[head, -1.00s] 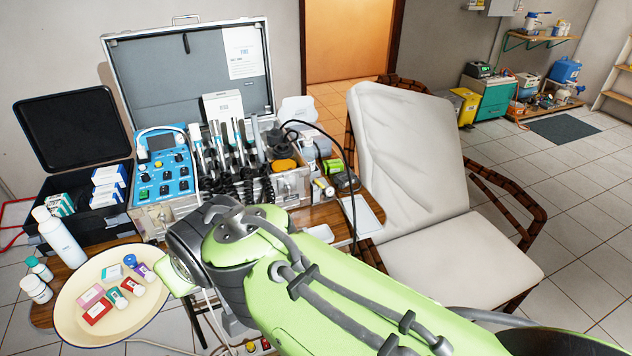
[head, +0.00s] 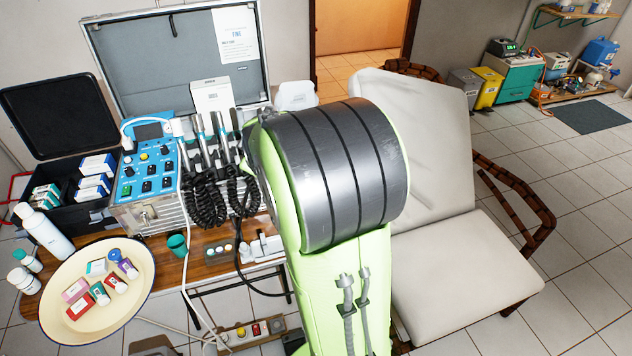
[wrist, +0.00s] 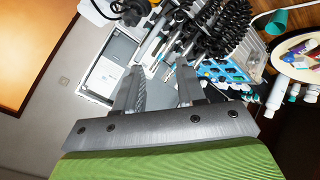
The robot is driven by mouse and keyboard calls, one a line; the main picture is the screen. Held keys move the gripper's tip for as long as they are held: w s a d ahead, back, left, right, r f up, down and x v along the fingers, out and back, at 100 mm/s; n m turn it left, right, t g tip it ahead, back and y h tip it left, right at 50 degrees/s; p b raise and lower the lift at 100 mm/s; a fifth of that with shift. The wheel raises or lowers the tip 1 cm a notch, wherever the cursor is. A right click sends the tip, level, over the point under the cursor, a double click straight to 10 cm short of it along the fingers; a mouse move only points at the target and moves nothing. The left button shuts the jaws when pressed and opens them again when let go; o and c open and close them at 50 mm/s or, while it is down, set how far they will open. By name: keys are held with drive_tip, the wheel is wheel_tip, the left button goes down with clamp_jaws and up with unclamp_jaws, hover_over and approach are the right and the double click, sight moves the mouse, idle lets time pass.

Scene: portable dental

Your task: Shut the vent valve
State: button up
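I cannot pick out the vent valve for certain in either view. The open dental case (head: 155,216) stands on the wooden table, with a blue control panel (head: 150,165) at its left and handpieces (head: 222,140) with black coiled cords beside it. My arm hides the right part of the case in the head view. My gripper (wrist: 158,76) shows in the wrist view with its two fingers apart and nothing seen between them. Beyond the fingers are the handpieces, the coiled cords (wrist: 232,28) and the blue panel (wrist: 232,72). The head view hides my gripper behind my arm.
A cream tray (head: 60,330) with small boxes and bottles is at the table's left front. A green cup (head: 177,246) stands before the case. A white chair (head: 450,265) is close to the right of my arm. A power strip (head: 250,333) lies below the table.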

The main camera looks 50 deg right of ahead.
drive_tip(key=w+d+f+n+t+h+p, duration=0.1)
drive_tip(key=d+f+n+h+p, duration=0.35)
drive_tip(key=d, duration=0.75)
drive_tip(key=w+d+f+n+t+h+p, duration=0.1)
drive_tip(key=w+d+f+n+h+p, duration=0.1)
drive_tip(key=d+f+n, duration=0.8)
drive_tip(key=s+d+f+n+t+y+p, duration=0.2)
drive_tip(key=s+d+f+n+t+p, duration=0.15)
drive_tip(key=s+f+n, duration=0.3)
drive_tip(key=s+a+f+n+t+y+p, duration=0.1)
drive_tip(key=s+a+f+n+t+y, duration=0.3)
drive_tip(key=s+a+f+n, duration=0.45)
drive_tip(key=w+d+g+b, duration=0.1)
drive_tip(key=w+d+b, duration=0.3)
drive_tip(key=w+b, duration=1.1)
drive_tip(key=b, duration=0.3)
drive_tip(key=shift+w+y, duration=0.35)
drive_tip(key=shift+w, duration=0.05)
drive_tip(key=shift+a+f+m+b, duration=0.1)
drive_tip(key=shift+m+b, duration=0.2)
drive_tip(key=shift+m, duration=0.05)
clamp_jaws()
